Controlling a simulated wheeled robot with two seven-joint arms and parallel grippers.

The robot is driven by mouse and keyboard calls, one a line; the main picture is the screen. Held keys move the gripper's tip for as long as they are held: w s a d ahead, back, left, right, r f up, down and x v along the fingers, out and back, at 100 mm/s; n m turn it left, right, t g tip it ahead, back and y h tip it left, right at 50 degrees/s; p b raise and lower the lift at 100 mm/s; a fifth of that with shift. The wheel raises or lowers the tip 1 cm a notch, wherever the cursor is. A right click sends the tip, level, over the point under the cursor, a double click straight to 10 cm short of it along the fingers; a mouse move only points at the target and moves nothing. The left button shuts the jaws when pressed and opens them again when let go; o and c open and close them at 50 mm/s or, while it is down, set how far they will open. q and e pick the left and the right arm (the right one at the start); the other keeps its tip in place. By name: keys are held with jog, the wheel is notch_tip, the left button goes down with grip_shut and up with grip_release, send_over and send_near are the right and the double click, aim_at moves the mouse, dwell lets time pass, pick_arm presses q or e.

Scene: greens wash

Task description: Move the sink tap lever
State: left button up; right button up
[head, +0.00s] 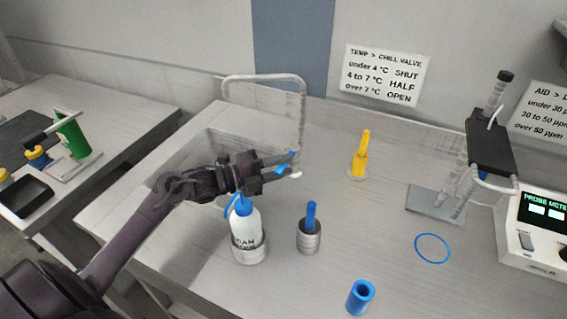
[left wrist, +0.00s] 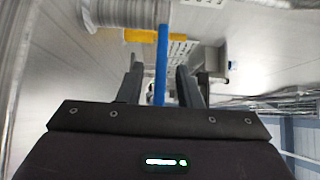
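The sink tap (head: 303,110) is a grey bent pipe that arches over the sink (head: 205,150) and comes down at the sink's right side. Its blue lever (head: 291,157) shows at the tips of my left gripper (head: 277,167), which partly hides it. In the left wrist view the blue lever (left wrist: 161,60) runs lengthwise between the two dark fingers of my left gripper (left wrist: 160,85). The fingers are apart, with a gap on each side of the lever. My right gripper is in neither view.
A wash bottle (head: 246,228) stands under my left wrist, beside a metal cup (head: 309,237) with a blue handle. A yellow-handled valve (head: 361,158), a blue ring (head: 432,249), a blue tube (head: 360,297) and a probe stand (head: 433,202) are to the right. Counter between them is clear.

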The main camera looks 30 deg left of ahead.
pick_arm(q)
jog(key=shift+w+d, duration=0.25)
grip_shut()
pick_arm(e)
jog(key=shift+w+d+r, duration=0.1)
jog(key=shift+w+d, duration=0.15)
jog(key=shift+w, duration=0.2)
pick_arm(q)
jog(key=shift+d+n+t+y+p, duration=0.45)
jog(key=shift+n+t+y, duration=0.15)
jog(key=shift+y, duration=0.1)
jog(key=shift+w+d+n+t+y, duration=0.1)
jog(key=shift+d+n+t+y, duration=0.3)
jog(key=shift+n+t+y, duration=0.5)
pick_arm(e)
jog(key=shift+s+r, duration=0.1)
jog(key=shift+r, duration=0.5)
pick_arm(q)
jog(key=shift+g, duration=0.3)
grip_release()
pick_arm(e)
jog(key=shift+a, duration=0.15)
